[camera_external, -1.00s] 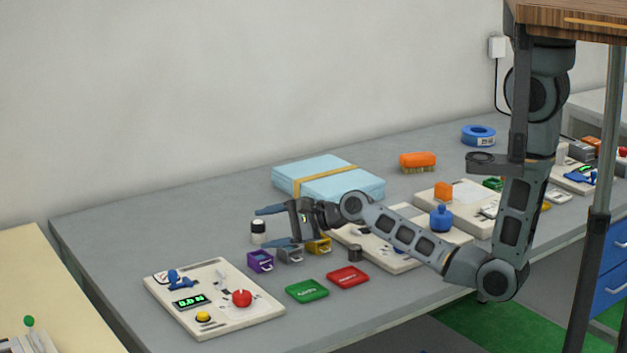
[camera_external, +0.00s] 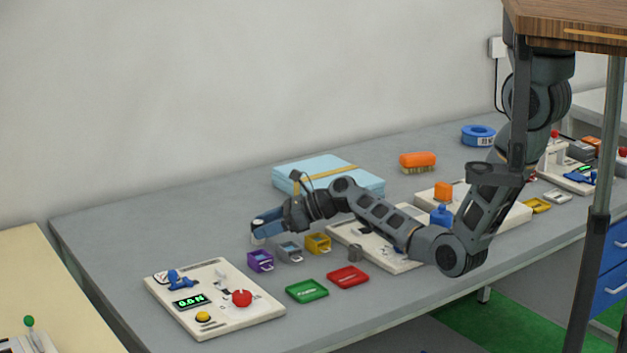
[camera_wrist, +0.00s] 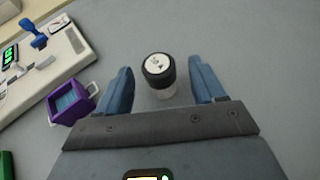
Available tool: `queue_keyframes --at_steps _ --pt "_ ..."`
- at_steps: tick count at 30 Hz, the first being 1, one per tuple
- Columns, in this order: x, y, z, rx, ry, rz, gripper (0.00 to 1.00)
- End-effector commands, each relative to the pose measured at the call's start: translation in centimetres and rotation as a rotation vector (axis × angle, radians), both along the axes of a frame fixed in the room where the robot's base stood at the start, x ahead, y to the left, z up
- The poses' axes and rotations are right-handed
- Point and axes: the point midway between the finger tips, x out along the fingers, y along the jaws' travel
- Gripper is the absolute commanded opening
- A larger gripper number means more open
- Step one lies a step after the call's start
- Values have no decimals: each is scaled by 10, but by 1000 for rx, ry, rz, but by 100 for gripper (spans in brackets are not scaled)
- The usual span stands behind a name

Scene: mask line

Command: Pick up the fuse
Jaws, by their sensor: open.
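The fuse appears to be the small clear cylinder with a black-rimmed white cap (camera_wrist: 156,66) in the wrist view. It stands upright on the grey bench. My gripper (camera_wrist: 162,72) is open, with one blue finger on each side of the cylinder and a visible gap at both sides. The cap lies near the level of the fingertips in the picture. In the external view my gripper (camera_external: 265,228) is low over the bench and mostly hides the cylinder.
A purple bin (camera_external: 260,261) stands close by, with a grey bin (camera_external: 289,251) and a yellow bin (camera_external: 317,243) beside it. A control panel (camera_external: 215,330) lies at the front left. A light blue stack (camera_external: 350,178) lies behind. Bare bench lies to the left.

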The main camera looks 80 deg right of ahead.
Motion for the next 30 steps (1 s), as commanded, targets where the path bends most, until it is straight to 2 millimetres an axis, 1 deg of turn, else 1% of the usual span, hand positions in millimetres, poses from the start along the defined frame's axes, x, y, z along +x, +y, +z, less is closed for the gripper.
queue_keyframes --at_steps 1,3,5,13,30 --pt "7 1 -3 1 1 1 68" --pt "14 3 -6 0 0 2 68" --pt "17 3 -7 -1 0 0 68" --pt "19 4 -9 -1 0 -1 68" --pt "19 4 -8 -2 0 0 14"
